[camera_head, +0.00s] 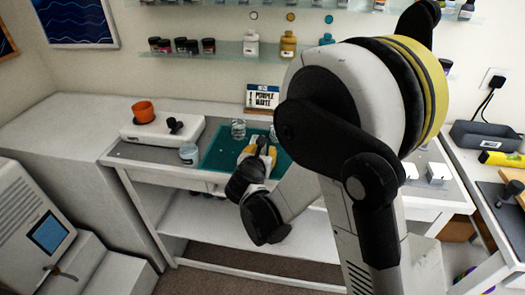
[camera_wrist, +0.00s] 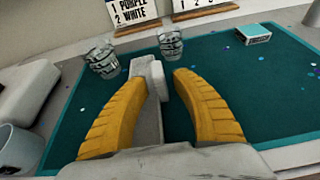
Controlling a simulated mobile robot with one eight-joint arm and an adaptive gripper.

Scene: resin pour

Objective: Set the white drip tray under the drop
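My gripper (camera_wrist: 160,78) has two yellow curved fingers, spread apart over the teal mat (camera_wrist: 85,125). In the head view my gripper (camera_head: 255,150) is at the left part of the mat (camera_head: 216,158). A grey and white elongated object (camera_wrist: 150,122) shows between the fingers, close to the left one, with teal visible between it and the right one. I cannot tell what it is or whether it touches a finger. I cannot pick out a white drip tray or a falling drop for certain in either view.
Two clear cups (camera_wrist: 102,60) (camera_wrist: 171,45) stand at the mat's back edge. A white device (camera_head: 150,133) with an orange pot (camera_head: 143,111) is at the left, with a jar (camera_head: 189,154) beside it. A small box (camera_wrist: 248,35) lies on the mat's far right.

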